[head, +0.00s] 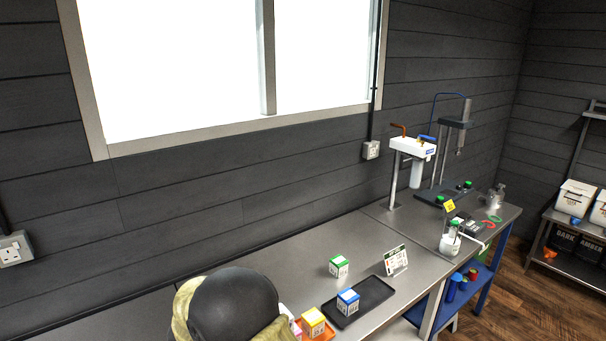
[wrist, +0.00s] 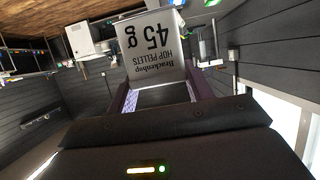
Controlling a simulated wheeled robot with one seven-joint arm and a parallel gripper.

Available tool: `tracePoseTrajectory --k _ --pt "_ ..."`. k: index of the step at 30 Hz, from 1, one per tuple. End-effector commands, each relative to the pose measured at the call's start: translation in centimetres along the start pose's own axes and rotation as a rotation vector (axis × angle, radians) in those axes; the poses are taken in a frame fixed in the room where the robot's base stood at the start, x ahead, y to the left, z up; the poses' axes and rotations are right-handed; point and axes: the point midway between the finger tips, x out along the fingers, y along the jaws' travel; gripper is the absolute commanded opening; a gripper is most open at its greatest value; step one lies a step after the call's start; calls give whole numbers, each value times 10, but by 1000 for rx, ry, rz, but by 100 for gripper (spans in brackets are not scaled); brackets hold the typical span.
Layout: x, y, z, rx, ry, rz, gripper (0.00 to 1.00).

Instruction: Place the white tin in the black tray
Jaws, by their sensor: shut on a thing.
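The white tin (wrist: 148,48), printed "Brackenhop hop pellets 45 g", is between the fingers of my gripper (wrist: 162,94) in the wrist view. My gripper is shut on it, and the print appears upside down. In the head view neither the gripper nor the white tin can be made out; my dark rounded arm part covers the front of the bench. The black tray (head: 374,296) lies flat on the steel bench, right of my arm. A blue-and-white tin (head: 347,302) stands at the tray's left end; the tray's right part is bare.
An orange tray (head: 328,335) with a yellow tin (head: 313,321) sits front left of the black tray, partly hidden by my arm. A green-and-white tin (head: 339,266) stands behind it. A label card (head: 396,260) stands behind the black tray. Lab equipment stands farther right.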

Motion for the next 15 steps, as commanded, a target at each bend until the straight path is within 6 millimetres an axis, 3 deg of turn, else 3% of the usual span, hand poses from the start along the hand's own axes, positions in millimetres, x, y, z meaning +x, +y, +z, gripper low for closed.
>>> tracePoseTrajectory --k 8,15 --pt "49 3 -18 -18 0 -44 25" --pt "108 7 -30 -73 -2 -167 25"
